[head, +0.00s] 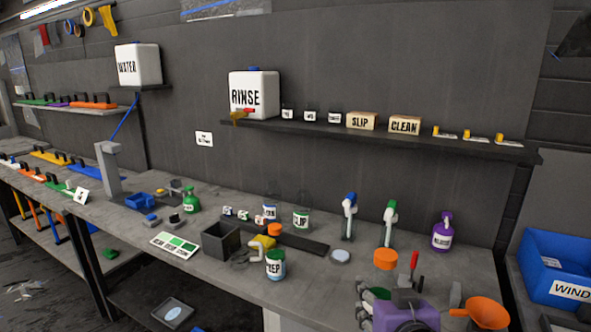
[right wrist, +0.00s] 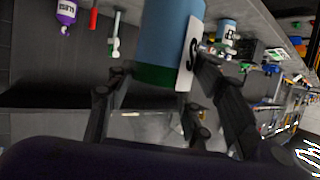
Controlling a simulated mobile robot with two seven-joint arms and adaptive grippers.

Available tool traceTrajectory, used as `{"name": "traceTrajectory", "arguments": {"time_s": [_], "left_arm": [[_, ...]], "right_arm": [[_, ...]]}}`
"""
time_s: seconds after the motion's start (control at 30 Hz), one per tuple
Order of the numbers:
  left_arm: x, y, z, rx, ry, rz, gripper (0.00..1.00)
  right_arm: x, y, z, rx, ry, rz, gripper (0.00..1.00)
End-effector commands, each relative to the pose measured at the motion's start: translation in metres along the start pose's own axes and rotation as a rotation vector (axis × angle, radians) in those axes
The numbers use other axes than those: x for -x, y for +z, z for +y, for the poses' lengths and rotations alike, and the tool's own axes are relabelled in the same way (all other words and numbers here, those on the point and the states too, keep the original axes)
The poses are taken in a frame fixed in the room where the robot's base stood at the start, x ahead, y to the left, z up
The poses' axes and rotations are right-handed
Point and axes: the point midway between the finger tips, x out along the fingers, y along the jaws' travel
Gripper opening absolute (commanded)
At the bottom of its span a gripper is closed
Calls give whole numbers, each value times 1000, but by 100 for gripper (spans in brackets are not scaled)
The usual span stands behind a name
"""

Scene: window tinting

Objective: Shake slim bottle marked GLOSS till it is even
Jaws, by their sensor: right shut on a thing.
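My right gripper (head: 385,292) is low in the head view, in front of the bench's right part. It is shut on a blue bottle (right wrist: 168,35) with a dark green band at one end, which fills the top middle of the right wrist view. Its white label shows a letter that looks like S; the rest is turned away, so I cannot read GLOSS on it. The fingers (right wrist: 160,75) lie on either side of the bottle. In the head view only a bit of green shows at the gripper. My left gripper is not in view.
On the bench (head: 330,285) stand a purple spray bottle (head: 442,232), two spray bottles (head: 349,216), an orange cup (head: 386,258) and a PREP jar (head: 275,265). An orange funnel (head: 487,312) is right of my gripper. A blue bin (head: 555,262) is at the far right.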

Motion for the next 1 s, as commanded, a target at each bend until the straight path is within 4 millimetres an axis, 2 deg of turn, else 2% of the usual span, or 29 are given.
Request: {"name": "traceTrajectory", "arguments": {"time_s": [0.03,0.1,0.13,0.17,0.3,0.37,0.5,0.57,0.63,0.7,0.77,0.8,0.83,0.9,0.97,1.0], "left_arm": [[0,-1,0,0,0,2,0],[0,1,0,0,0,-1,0],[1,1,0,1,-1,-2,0],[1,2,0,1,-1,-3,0],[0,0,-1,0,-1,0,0],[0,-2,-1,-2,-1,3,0],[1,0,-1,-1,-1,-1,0],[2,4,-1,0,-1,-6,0],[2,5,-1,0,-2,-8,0],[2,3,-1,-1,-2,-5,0],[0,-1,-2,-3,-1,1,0],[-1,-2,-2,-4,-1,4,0],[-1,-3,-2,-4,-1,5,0],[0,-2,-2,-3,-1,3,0],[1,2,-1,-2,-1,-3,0],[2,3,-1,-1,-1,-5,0]], "right_arm": [[16,-42,-1,-2,-3,40,15],[30,-71,0,-3,-1,36,15],[32,-73,1,-2,0,29,15],[31,-71,2,-2,2,20,15],[2,5,4,-1,8,-9,15],[-3,12,3,-2,5,7,15],[27,-66,0,-4,-1,42,15],[32,-73,1,-3,2,27,15],[23,-49,3,-2,7,0,15],[6,-3,4,0,9,-12,15],[-3,13,3,-2,7,1,15],[-2,7,2,-2,5,16,15],[3,-10,1,-4,2,29,15],[24,-59,0,-4,-1,45,15],[31,-73,1,-4,1,31,15],[31,-71,2,-3,3,20,15]]}}
